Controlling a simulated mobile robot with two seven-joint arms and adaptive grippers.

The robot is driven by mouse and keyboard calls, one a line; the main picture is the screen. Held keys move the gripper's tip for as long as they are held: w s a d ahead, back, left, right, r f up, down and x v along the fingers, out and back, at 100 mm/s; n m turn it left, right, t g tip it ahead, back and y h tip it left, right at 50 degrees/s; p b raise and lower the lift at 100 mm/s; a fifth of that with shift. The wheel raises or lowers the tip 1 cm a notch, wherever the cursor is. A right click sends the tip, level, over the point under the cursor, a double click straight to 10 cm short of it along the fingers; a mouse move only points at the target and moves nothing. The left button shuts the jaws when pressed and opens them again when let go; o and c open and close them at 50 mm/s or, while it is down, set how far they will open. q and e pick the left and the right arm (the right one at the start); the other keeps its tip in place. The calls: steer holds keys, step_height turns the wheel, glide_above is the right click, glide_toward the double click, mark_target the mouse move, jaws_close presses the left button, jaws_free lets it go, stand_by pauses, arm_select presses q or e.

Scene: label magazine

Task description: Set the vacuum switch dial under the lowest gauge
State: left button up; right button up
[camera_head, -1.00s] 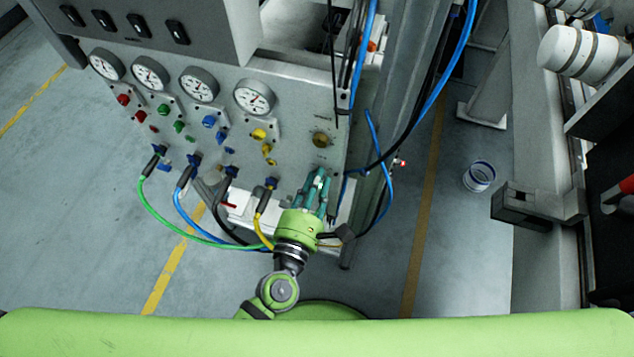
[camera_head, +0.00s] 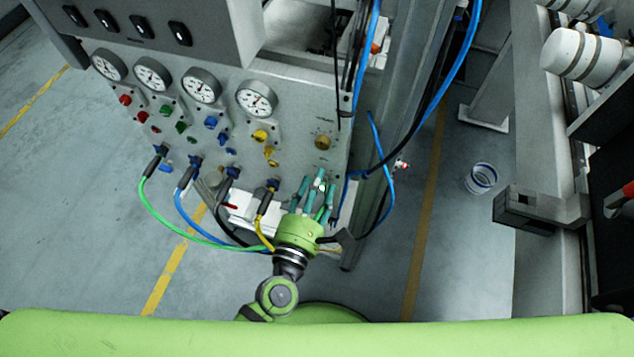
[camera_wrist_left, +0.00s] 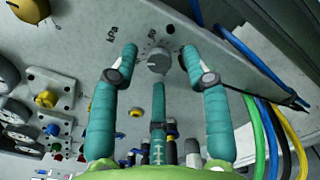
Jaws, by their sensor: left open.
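A round dial (camera_head: 322,142) sits on the right part of the grey panel, right of the yellow knob; it looks brassy from the head. My right gripper is not in view.
Several coloured knobs, including a yellow knob (camera_head: 260,136), lie left of the dial. Green, blue, black and yellow hoses (camera_head: 150,207) hang from the panel's lower edge. A blue cable (camera_head: 378,140) and a metal post stand close on the right.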

arm_select(q)
steer(key=v, duration=1.1)
steer(key=shift+s, duration=0.2)
steer(key=shift+a, duration=0.15)
steer(key=s+a+f+m+g+y+p, duration=0.1)
steer(key=a+f+m+g, duration=0.3)
steer(key=f+m, duration=0.75)
steer(key=s+a+f+m+g+p, duration=0.15)
steer(key=a+f+m+g, duration=0.35)
steer(key=f, duration=1.1)
steer(key=s+a+f+m+g+y, duration=0.2)
steer(key=s+f+m, duration=0.4)
steer(key=s, duration=0.3)
steer(key=s+a+f+m+g+y, duration=0.2)
steer(key=s+a+f+m+g, duration=0.3)
steer(key=s+a+f, duration=0.2)
steer(key=shift+s+f+m+y, duration=0.3)
steer(key=shift+s+m, duration=0.05)
steer(key=shift+s, duration=0.85)
